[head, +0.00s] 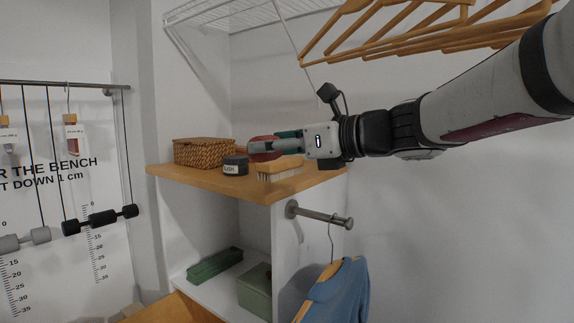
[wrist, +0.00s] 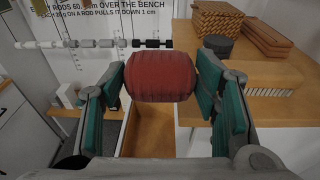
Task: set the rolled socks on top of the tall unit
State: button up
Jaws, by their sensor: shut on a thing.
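The rolled socks (wrist: 160,77) are a dark red bundle between my gripper's green-padded fingers in the wrist view. In the head view the socks (head: 264,155) show partly behind a finger. My gripper (head: 268,148) is shut on them, and they are held in the air. The tall unit has a wooden top (head: 190,178) with white sides; this top also shows at the right of the wrist view (wrist: 262,108). In the head view my gripper appears over or in front of the top, near the tin and brush. The exact gap below the socks cannot be told.
On the top stand a woven basket (head: 203,152), a dark labelled tin (head: 236,165) and a pale-bristled wooden brush (head: 280,170). Wooden hangers (head: 400,40) hang above my arm. A rail (head: 320,215) holds a blue garment (head: 340,292). An open wooden drawer (wrist: 148,132) lies below.

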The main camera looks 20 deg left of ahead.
aim_at(307, 167)
jog(key=i, duration=1.15)
